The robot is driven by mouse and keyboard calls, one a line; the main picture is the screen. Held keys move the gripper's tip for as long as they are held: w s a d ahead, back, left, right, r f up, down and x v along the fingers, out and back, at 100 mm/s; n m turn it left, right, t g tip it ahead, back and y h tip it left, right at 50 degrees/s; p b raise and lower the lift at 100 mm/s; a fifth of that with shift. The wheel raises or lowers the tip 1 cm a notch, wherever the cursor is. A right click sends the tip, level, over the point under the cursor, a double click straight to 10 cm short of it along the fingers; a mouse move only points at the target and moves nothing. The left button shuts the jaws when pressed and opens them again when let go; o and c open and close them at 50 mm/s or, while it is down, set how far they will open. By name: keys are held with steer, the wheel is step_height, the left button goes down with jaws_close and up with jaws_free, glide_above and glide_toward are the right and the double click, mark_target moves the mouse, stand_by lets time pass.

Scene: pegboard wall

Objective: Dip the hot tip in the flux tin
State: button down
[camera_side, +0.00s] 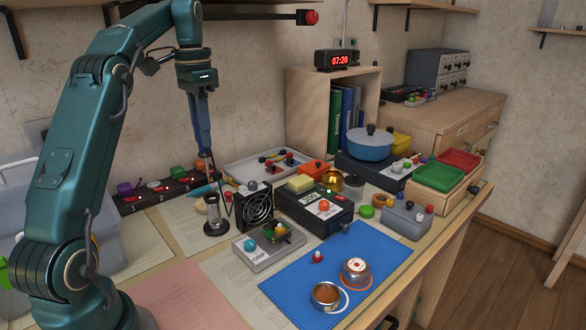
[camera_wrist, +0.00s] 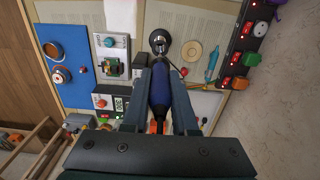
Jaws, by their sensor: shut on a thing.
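My gripper (camera_side: 199,92) is shut on the blue handle of a soldering iron (camera_side: 203,138), which hangs tip down, nearly upright. The handle (camera_wrist: 160,92) also shows between my fingers in the wrist view. The thin tip points at the coiled iron stand (camera_side: 214,217); I cannot tell whether it is inside the coil. On the blue mat (camera_side: 300,275) is a small round tin with brown contents (camera_side: 326,294), by a white ring; this looks like the flux tin. It also shows in the wrist view (camera_wrist: 61,75). A silvery round container (camera_side: 356,270) sits beside it on an orange ring.
A black fan (camera_side: 255,203) stands right of the iron stand. A grey device with a chip board (camera_side: 269,243) and a black box with a display (camera_side: 315,208) lie between stand and mat. A switch strip (camera_side: 168,190) runs along the wall. The mat's left part is mostly clear.

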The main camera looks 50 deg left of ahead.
steer(key=w+d+f+m, duration=0.1)
steer(key=w+d+m, duration=0.15)
steer(key=d, duration=0.55)
steer(key=w+d+f+m, duration=0.15)
steer(key=w+d, duration=0.25)
steer(key=d, duration=0.4)
steer(key=s+d+f+m, duration=0.2)
steer(key=d, duration=1.3)
steer(key=shift+a+f, duration=0.2)
steer(key=shift+f, duration=2.3)
steer(key=shift+f, duration=0.65)
steer(key=shift+r, duration=2.55)
